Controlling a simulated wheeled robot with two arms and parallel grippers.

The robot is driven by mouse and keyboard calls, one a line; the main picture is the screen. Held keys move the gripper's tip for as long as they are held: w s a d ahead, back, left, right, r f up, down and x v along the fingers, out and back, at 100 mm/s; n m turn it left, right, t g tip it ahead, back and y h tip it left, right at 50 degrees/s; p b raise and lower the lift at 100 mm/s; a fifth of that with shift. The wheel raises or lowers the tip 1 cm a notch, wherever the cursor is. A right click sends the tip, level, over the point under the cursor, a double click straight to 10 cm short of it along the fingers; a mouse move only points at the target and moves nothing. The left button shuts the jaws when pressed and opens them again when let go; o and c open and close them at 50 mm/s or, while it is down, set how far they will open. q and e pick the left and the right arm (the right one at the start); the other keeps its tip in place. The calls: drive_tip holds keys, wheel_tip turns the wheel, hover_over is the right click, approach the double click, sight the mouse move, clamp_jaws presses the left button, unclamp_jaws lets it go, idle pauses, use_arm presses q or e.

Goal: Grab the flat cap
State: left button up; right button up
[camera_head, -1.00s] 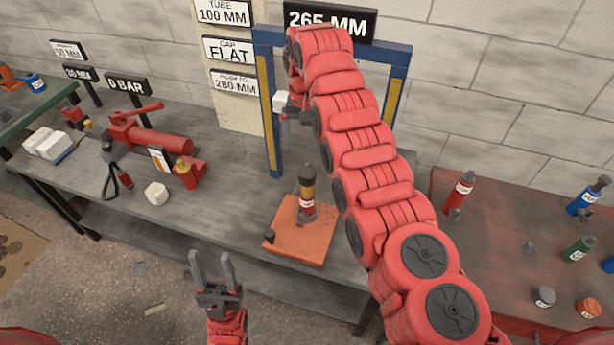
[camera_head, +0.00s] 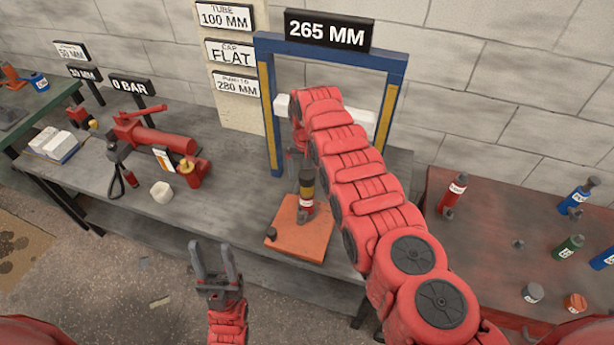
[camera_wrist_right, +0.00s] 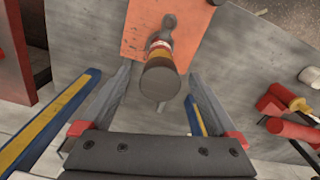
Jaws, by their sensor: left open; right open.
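Two short round pieces, one grey (camera_head: 532,292) and one orange-brown (camera_head: 574,303), sit on the red bench at right; I cannot tell which, if either, is the flat cap. A small dark piece (camera_head: 518,244) lies behind them. My right gripper (camera_head: 297,160) is open beside the upper part of a red bottle-like jack (camera_head: 307,203) with a dark top, on an orange plate (camera_head: 290,240). In the right wrist view my open right fingers (camera_wrist_right: 160,75) stand either side of the jack (camera_wrist_right: 160,78), without visible grip. My left gripper (camera_head: 214,246) is open and empty before the grey bench.
A blue frame (camera_head: 268,110) with a 265 MM sign (camera_head: 327,30) stands behind the jack. A red pump (camera_head: 155,138) and white lump (camera_head: 161,191) are left.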

drive_tip(key=shift+w+f, duration=0.1)
drive_tip(key=shift+f, duration=0.2)
drive_tip(key=shift+c, duration=0.2)
clamp_jaws()
drive_tip(key=shift+r, duration=0.25)
